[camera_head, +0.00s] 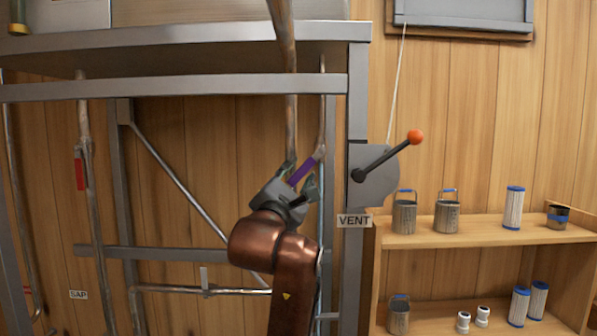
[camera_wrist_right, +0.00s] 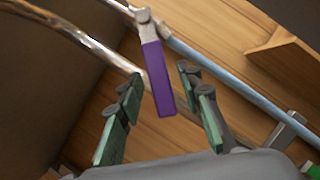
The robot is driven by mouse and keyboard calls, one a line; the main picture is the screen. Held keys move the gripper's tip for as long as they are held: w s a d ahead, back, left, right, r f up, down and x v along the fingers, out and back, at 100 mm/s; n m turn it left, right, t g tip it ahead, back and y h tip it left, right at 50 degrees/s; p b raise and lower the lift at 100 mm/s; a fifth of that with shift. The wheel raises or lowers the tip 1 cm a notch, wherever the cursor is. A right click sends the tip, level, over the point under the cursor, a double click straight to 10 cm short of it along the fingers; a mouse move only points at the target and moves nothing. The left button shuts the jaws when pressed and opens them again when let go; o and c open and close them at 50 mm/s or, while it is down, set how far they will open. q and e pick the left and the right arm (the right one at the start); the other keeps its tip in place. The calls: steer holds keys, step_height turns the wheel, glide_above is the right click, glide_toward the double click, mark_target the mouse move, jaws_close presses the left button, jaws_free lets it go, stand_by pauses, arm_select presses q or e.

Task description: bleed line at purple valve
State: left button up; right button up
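The purple valve handle (camera_head: 302,170) is on a thin vertical pipe under the steel frame, just left of the frame's right post. In the right wrist view the purple handle (camera_wrist_right: 157,78) hangs from a metal valve body (camera_wrist_right: 146,20), its free end reaching between the finger pads. My right gripper (camera_head: 299,177) is at the handle with fingers apart, one on each side. In the right wrist view the right gripper (camera_wrist_right: 160,92) shows gaps between both pads and the handle. My left gripper is not in view.
A thicker pipe (camera_head: 291,110) runs just left of the valve. The steel post (camera_head: 357,90) carries a VENT label (camera_head: 354,220) and an orange-knobbed lever (camera_head: 390,158). A red-handled valve (camera_head: 79,170) is at left. Wooden shelves (camera_head: 480,238) with cans and filters stand at right.

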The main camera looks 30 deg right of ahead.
jaws_close()
stand_by(0.3)
stand_by(0.3)
